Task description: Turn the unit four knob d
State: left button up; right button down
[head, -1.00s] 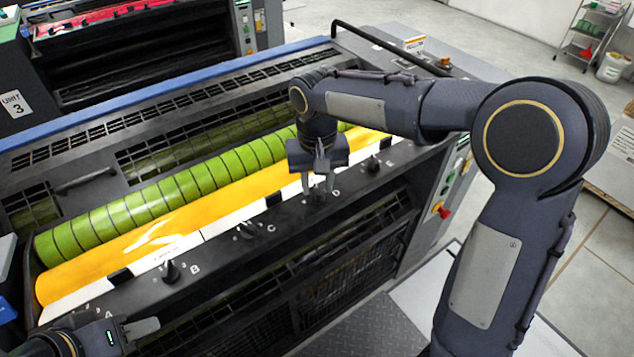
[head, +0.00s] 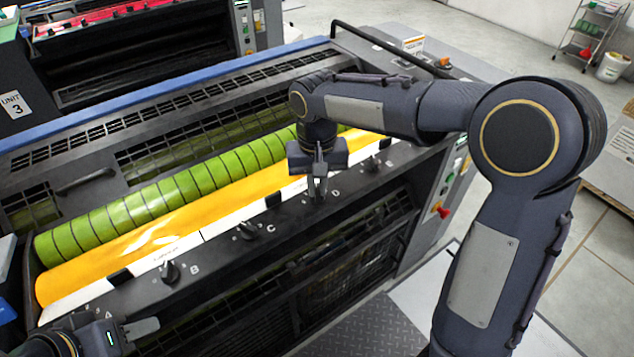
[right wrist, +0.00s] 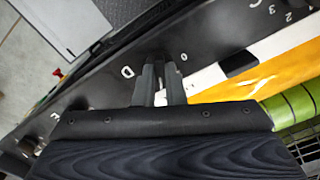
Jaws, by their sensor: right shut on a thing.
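Knob D (head: 317,199) is a small dark knob on the black front rail of the yellow ink unit, just left of its letter D in the head view. My right gripper (head: 318,187) points down over it and is shut on it, hiding most of it. In the right wrist view the two fingers (right wrist: 160,82) are close together beside the letter D (right wrist: 128,72), with a 0 mark on the other side. The knob between them is mostly hidden, so its angle cannot be read. My left gripper (head: 138,329) is at the lower left, partly seen, away from the knobs.
Knob C (head: 247,231) and knob B (head: 170,271) sit to the left on the same rail, and another knob (head: 371,164) to the right. The yellow roller (head: 190,226) and green roller (head: 150,200) lie behind. A red button (head: 443,211) is on the side panel.

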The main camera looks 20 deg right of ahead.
aim_at(317, 189)
jog(key=m+p, duration=0.1)
jog(key=m, duration=0.4)
jog(key=shift+r, duration=0.1)
jog(key=m, duration=0.4)
jog(key=shift+p, duration=0.3)
jog(key=shift+m, duration=0.4)
jog(key=c, duration=1.5)
grip_release()
notch_tip(317, 189, up, 8)
jog(key=shift+f, duration=0.15)
